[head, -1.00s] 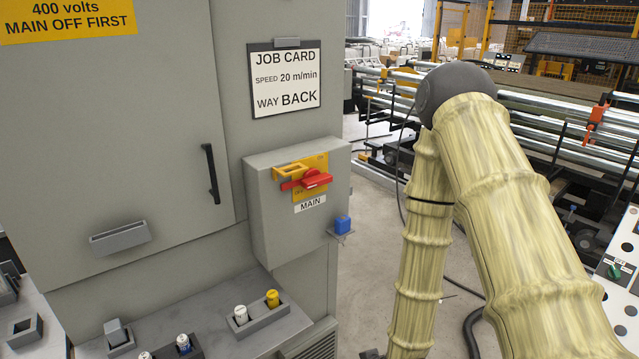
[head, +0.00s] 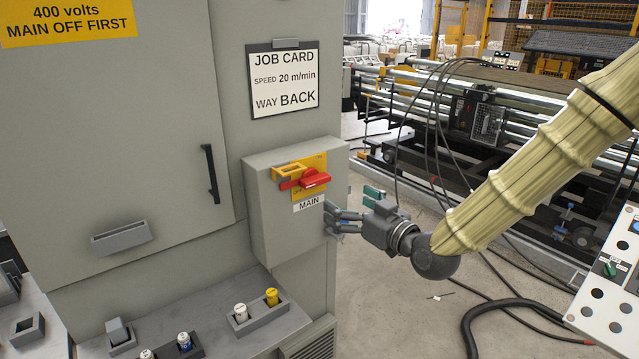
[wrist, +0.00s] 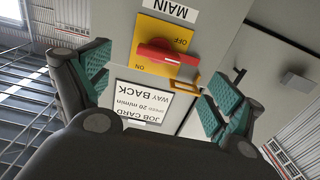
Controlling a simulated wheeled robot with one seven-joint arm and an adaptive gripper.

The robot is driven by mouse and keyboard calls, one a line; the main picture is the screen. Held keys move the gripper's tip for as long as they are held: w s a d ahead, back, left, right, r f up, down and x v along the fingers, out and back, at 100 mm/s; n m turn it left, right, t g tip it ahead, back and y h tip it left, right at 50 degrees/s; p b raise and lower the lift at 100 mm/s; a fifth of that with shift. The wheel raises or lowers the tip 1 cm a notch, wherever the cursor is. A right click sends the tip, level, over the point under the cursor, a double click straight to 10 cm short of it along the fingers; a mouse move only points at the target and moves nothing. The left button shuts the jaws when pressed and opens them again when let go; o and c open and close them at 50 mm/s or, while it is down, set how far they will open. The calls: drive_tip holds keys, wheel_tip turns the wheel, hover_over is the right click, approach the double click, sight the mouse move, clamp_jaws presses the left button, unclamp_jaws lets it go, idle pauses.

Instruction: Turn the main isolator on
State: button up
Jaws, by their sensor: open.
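The main isolator is a red handle (head: 313,178) on a yellow plate (head: 312,161) on the front of a grey box (head: 262,220) labelled MAIN. The handle lies roughly level across the plate. In the wrist view, upside down, the red handle (wrist: 165,54) lies between the OFF and ON markings. A yellow bracket (wrist: 187,83) is beside it. My gripper (head: 350,208) is open and empty, by the box's lower right edge, below and right of the handle. Its teal-padded fingers (wrist: 150,88) are spread apart, with the handle beyond them in that view. I cannot tell whether a finger touches the box.
A job card (head: 284,82) hangs above the box. A cabinet door handle (head: 211,174) stands out to the left. A ledge (head: 200,345) with several small controls is below. Open floor lies right of the box, with a dark hose (head: 480,318) on it.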

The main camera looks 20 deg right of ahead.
sight(319, 183)
drive_tip(key=shift+r+p+x, duration=0.15)
drive_tip(key=shift+p+x, duration=0.35)
drive_tip(key=shift+x, duration=1.3)
drive_tip(key=shift+r+p+x, duration=0.15)
drive_tip(key=shift+p+x, duration=0.4)
drive_tip(key=shift+x, duration=1.25)
drive_tip(key=shift+r+p+x, duration=0.2)
drive_tip(key=shift+p+x, duration=0.3)
drive_tip(key=shift+x, duration=1.3)
drive_tip(key=c, duration=1)
